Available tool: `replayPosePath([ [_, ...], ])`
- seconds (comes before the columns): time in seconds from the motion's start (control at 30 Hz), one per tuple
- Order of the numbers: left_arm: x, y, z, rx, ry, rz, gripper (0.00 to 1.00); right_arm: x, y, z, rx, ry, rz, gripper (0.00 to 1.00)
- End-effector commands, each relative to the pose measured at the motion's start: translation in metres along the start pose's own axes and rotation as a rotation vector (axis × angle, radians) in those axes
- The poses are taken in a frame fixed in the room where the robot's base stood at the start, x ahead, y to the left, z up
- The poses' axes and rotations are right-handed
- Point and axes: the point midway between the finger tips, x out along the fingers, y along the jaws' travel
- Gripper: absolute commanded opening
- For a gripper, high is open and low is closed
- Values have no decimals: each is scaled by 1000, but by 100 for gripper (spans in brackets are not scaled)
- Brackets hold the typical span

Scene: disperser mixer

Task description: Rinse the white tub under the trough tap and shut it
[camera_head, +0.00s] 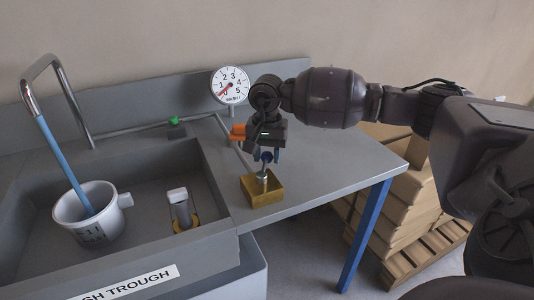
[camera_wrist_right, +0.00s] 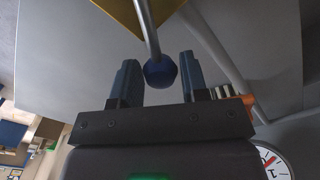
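The white tub (camera_head: 92,214) stands in the grey trough (camera_head: 145,165) on the left, with a handle on its right side. The curved metal tap (camera_head: 66,85) arches above it, and a blue stream (camera_head: 62,160) runs from its spout down into the tub. My right gripper (camera_head: 263,158) is over a lever with a blue knob (camera_wrist_right: 161,72) that rises from a brass block (camera_head: 262,189). In the right wrist view its fingers (camera_wrist_right: 160,80) are open, one on each side of the knob, with gaps visible. My left gripper is not in view.
A dial gauge (camera_head: 231,85) stands behind, its red needle near 0. An orange part (camera_head: 238,131) and a green part (camera_head: 174,120) sit near the pipe. A grey block (camera_head: 180,205) with a yellow base is in the trough. Boxes (camera_head: 400,190) stand right of the bench.

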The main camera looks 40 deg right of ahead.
Motion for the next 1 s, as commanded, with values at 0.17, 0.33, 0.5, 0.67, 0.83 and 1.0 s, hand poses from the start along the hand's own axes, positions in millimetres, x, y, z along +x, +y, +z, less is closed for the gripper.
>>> replayPosePath([
  [0.17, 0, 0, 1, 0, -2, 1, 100, 0, 0, 0, 0, 0, 0, 59],
  [0.33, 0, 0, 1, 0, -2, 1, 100, 0, 0, 0, 0, 0, -1, 59],
  [0.5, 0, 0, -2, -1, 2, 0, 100, -9, 0, 0, 1, 2, -3, 59],
  [0.67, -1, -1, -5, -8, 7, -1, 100, -35, 0, -1, 1, 6, -6, 59],
  [0.83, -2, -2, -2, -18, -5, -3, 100, -67, 0, 0, 0, 6, -7, 59],
  [1.0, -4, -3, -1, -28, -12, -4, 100, -92, 0, 0, 0, 4, -5, 59],
])
